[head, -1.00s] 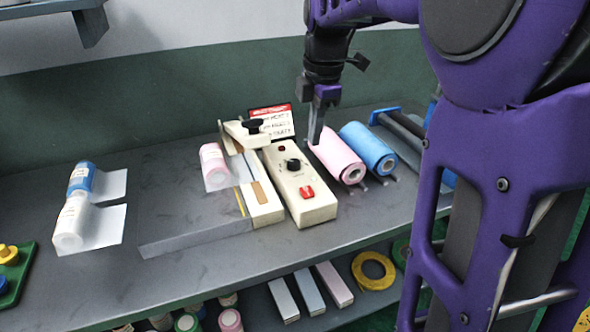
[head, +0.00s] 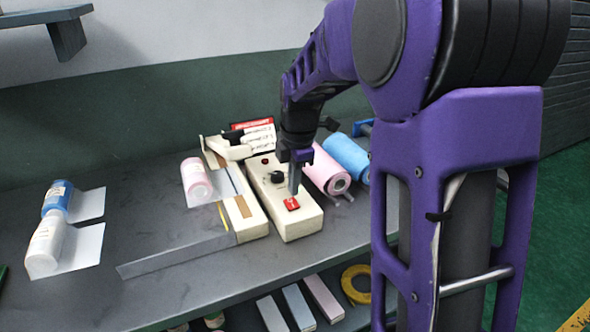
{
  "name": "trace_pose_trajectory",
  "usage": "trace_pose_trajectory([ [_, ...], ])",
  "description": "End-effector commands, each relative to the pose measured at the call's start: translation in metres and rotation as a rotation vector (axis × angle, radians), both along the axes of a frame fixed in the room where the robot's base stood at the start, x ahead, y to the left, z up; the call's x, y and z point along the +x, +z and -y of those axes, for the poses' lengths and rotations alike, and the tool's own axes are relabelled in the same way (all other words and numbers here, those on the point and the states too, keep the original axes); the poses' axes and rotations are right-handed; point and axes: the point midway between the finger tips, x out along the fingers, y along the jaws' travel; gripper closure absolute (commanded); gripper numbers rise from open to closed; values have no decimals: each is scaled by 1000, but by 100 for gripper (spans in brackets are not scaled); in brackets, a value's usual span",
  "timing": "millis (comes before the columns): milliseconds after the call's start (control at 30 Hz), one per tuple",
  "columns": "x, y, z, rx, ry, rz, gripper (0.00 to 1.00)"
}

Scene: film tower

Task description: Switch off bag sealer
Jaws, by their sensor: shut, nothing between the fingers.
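The bag sealer (head: 256,216) is a cream machine on the grey bench, with a sealing arm at its back left. Its control box (head: 302,220) on the right carries a black knob (head: 277,177) and a red switch (head: 291,204). My gripper (head: 293,193) is shut and empty, pointing down just above or at the red switch. I cannot tell whether it touches the switch. The fingers hide a little of the box top behind the switch. The position of the switch is too small to read.
A pink roll (head: 329,174) and a blue roll (head: 347,157) lie just right of the box, close to my arm. A sign (head: 259,138) stands behind.

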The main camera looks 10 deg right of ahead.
Motion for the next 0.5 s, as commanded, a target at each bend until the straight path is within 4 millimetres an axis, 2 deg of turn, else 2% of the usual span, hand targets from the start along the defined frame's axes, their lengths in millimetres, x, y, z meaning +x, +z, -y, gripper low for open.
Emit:
trace_pose_trajectory([
  [33,0,-9,0,0,0,-3,100],
  [200,3,-20,-1,0,0,0,100],
  [500,3,-22,-1,0,0,0,100],
])
